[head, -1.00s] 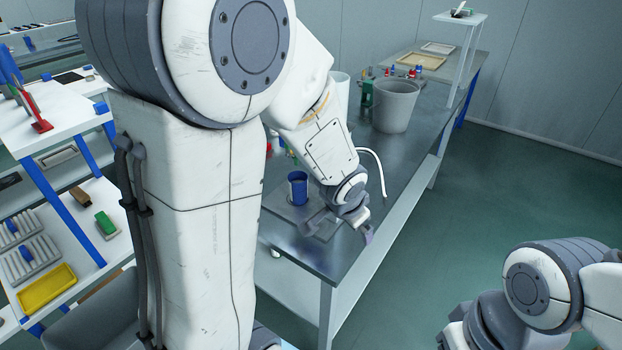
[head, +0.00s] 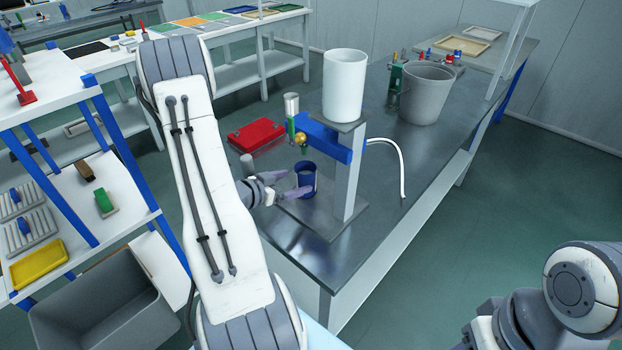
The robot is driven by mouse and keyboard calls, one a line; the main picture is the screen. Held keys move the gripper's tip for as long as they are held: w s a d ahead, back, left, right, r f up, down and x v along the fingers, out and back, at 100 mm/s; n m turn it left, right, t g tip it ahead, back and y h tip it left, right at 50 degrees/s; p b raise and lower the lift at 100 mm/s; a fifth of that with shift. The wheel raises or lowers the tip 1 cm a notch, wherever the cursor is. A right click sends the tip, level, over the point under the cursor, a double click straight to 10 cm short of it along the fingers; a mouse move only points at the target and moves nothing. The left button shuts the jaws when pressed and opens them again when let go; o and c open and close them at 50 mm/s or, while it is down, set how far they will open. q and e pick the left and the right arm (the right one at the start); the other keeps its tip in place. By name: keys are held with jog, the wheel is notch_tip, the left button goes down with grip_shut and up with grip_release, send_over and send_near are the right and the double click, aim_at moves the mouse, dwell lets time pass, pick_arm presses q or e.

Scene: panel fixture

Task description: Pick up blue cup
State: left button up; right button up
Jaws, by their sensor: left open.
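The blue cup (head: 307,178) stands upright on the base plate of a fixture on the dark metal bench. My left gripper (head: 297,182) is open and comes at the cup from the left. Its fingers point right, with the fingertips close to the cup's near left side. The lower finger crosses in front of part of the cup, and I cannot tell whether either finger touches it. My right arm shows at the lower right, but its gripper fingers are not in view.
The fixture's upright post (head: 349,175) rises just right of the cup, with a blue body (head: 326,140) and brass valve above. A white cylinder (head: 344,85) sits on top. A red box (head: 256,135), white hose (head: 398,165) and grey bucket (head: 427,92) share the bench.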

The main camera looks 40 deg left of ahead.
aim_at(312, 166)
pick_arm(q)
jog(key=x, duration=0.3)
jog(key=shift+w+a+f, duration=0.1)
jog(key=shift+w, duration=0.15)
jog(key=shift+d+p+x, duration=0.2)
jog(key=shift+p+x, duration=0.4)
jog(key=shift+x, duration=2.2)
jog(key=c, duration=1.5)
jog(key=shift+r, duration=0.3)
jog(key=shift+s+a+r, duration=0.1)
jog(key=shift+s+r, duration=0.05)
jog(key=shift+r, duration=1.5)
jog(key=s, duration=0.4)
jog(key=s+b, duration=0.1)
jog(key=s, duration=0.4)
jog(key=s+a+b, duration=0.1)
jog(key=s, duration=0.3)
jog(key=shift+s+f, duration=0.1)
jog(key=shift+s, duration=0.25)
jog(key=shift+s+a+b, duration=0.1)
jog(key=shift+s+b, duration=0.2)
jog(key=shift+s, duration=1.7)
